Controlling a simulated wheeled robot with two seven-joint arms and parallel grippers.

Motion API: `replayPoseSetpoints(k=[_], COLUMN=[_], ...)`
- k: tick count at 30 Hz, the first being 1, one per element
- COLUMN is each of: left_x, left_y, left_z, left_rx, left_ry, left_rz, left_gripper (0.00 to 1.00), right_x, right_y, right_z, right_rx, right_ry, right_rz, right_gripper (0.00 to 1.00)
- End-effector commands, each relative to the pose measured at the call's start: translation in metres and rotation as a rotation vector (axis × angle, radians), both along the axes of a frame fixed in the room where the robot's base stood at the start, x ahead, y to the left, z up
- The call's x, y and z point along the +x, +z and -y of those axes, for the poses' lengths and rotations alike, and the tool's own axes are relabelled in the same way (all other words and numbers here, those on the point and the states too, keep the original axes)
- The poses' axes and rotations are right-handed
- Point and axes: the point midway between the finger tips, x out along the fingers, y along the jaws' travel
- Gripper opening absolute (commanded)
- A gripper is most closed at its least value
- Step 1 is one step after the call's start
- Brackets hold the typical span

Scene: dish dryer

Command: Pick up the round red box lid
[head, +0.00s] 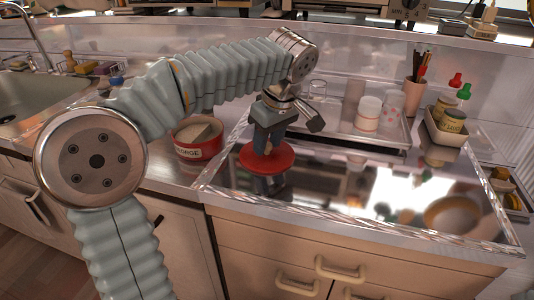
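The round red lid (284,161) lies on the shiny, mirror-like counter panel, left of its middle. My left gripper (265,148) points down at it from above, with its fingertips at the lid's centre. The fingers hide the lid's middle, and I cannot tell whether they are closed on it. A dark reflection of the gripper shows just below the lid. The round red box (199,149), with lettering on its side, stands open to the left of the lid. My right gripper is not in view.
A metal tray (352,138) with glasses and cups stands behind the lid. A pink utensil cup (414,94) and a holder with jars (447,128) are at the right. A sink (30,98) is far left. The panel right of the lid is clear.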

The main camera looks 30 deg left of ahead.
Motion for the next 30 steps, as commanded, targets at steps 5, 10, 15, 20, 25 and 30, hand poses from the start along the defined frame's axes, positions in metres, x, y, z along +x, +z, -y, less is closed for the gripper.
replayPoseSetpoints(k=[5, 10, 15, 20, 25, 30], left_x=[0.000, 0.000, 0.000, 0.001, 0.001, -0.034], left_y=[0.000, 0.000, 0.000, 0.006, 0.033, 0.074], left_z=[0.000, 0.000, 0.000, 0.000, 0.001, 0.007], left_rx=[0.000, 0.000, 0.000, -0.001, -0.002, -0.002], left_ry=[0.000, 0.000, 0.000, -0.001, 0.000, -0.003], left_rz=[0.000, 0.000, 0.000, 0.002, 0.005, 0.006], left_gripper=[0.11, 0.00, 0.00, 0.00, 0.00, 0.00], right_x=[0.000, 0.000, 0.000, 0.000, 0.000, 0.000], right_y=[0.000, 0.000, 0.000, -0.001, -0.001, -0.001], right_z=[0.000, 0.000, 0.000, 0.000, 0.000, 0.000], right_rx=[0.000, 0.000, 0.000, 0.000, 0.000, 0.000], right_ry=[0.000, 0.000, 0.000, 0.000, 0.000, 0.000], right_rz=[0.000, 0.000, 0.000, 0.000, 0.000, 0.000], right_gripper=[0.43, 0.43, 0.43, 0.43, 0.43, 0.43])
